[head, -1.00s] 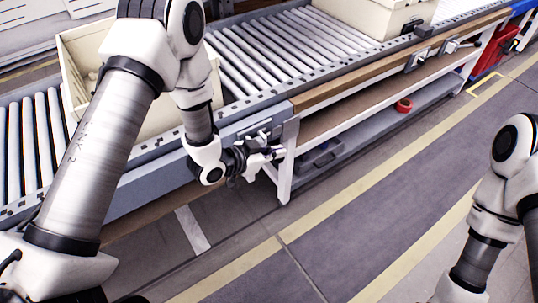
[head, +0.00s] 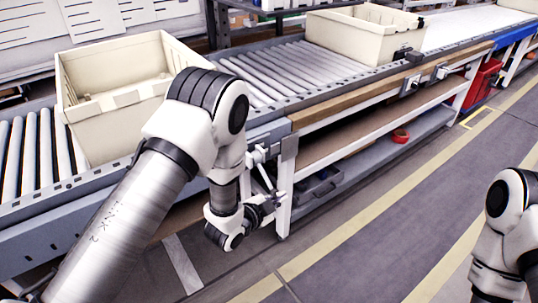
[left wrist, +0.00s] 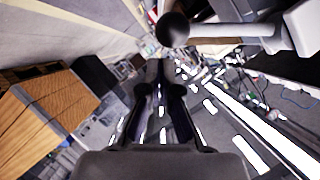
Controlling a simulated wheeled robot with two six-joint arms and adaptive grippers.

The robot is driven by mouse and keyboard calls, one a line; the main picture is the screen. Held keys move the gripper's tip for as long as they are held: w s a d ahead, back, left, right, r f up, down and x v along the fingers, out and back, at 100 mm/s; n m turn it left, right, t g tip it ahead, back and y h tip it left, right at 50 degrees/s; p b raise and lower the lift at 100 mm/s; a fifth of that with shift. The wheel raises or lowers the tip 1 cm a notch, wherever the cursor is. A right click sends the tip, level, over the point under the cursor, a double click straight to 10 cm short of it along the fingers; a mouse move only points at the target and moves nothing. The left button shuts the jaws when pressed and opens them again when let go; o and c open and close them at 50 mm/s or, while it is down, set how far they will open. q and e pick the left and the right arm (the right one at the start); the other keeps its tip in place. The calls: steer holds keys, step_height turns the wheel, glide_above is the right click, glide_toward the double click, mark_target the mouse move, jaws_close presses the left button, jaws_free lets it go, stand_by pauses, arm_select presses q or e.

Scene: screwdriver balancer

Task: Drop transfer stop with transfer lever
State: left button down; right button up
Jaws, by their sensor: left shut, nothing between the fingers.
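The transfer lever (head: 264,176) sits at the near conveyor side, by the corner post; a thin rod slopes down from its bracket. In the left wrist view a black ball knob (left wrist: 173,28) on a pale rod, which looks like this lever, lies just beyond the fingertips. My left gripper (head: 277,200) is shut and empty, low beside the post; its fingers point toward the knob in the left wrist view (left wrist: 160,75). Whether they touch the knob I cannot tell. I cannot make out the transfer stop. My right gripper is out of view.
A cream bin (head: 125,95) stands on the left rollers, another (head: 362,32) farther along. Bare rollers (head: 290,70) lie between them. A white corner post (head: 285,185) and lower shelf (head: 350,155) are close to my left gripper. The floor aisle (head: 400,220) is clear.

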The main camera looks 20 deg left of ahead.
arm_select(q)
steer(key=shift+w+a+f+b, duration=0.1)
steer(key=shift+f+b, duration=0.1)
steer(key=shift+f, duration=0.2)
steer(key=shift+a+f+b, duration=0.1)
steer(key=shift+f+b, duration=0.05)
steer(key=shift+f, duration=0.25)
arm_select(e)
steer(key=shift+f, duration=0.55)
arm_select(q)
steer(key=shift+f, duration=0.1)
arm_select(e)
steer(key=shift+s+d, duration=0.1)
